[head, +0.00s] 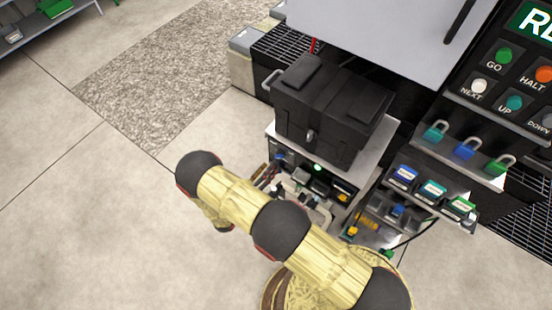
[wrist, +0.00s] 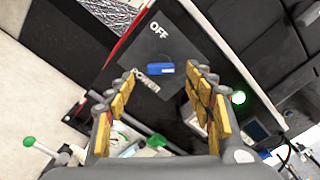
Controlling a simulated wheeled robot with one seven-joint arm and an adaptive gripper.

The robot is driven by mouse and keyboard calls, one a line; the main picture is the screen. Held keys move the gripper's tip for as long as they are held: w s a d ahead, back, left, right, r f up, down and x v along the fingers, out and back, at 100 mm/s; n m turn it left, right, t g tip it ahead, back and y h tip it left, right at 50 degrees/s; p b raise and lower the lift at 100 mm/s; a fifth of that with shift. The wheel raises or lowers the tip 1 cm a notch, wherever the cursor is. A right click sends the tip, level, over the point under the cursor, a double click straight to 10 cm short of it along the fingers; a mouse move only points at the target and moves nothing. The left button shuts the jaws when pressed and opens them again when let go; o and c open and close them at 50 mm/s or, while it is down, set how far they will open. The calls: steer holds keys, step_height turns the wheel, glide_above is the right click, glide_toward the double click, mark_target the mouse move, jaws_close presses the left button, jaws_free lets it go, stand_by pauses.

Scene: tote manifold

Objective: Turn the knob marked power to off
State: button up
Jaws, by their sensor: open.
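The power knob (wrist: 159,69) is a small blue bar on a dark square plate (wrist: 178,48) in the wrist view. The word OFF is printed above it in the picture and POWER below it. The bar lies roughly level across the picture, not pointing at OFF. My gripper (wrist: 163,74) is open, with a yellow-padded finger on each side of the knob in the picture. Whether the fingers touch it cannot be told. In the head view a small blue spot (head: 280,157) under the black tote looks like the same knob. My gripper is not clear there.
A black tote (head: 325,110) stands right above the panel. A lit green lamp (wrist: 239,97) is to the right of the knob. A panel with padlocks (head: 465,150) and labelled buttons (head: 504,55) stands at the right. Open floor (head: 80,200) lies to the left.

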mark_target(277, 158)
steer(key=shift+b+x, duration=0.35)
steer(key=shift+x, duration=2.4)
steer(key=shift+c, duration=1.3)
steer(key=c, duration=0.9)
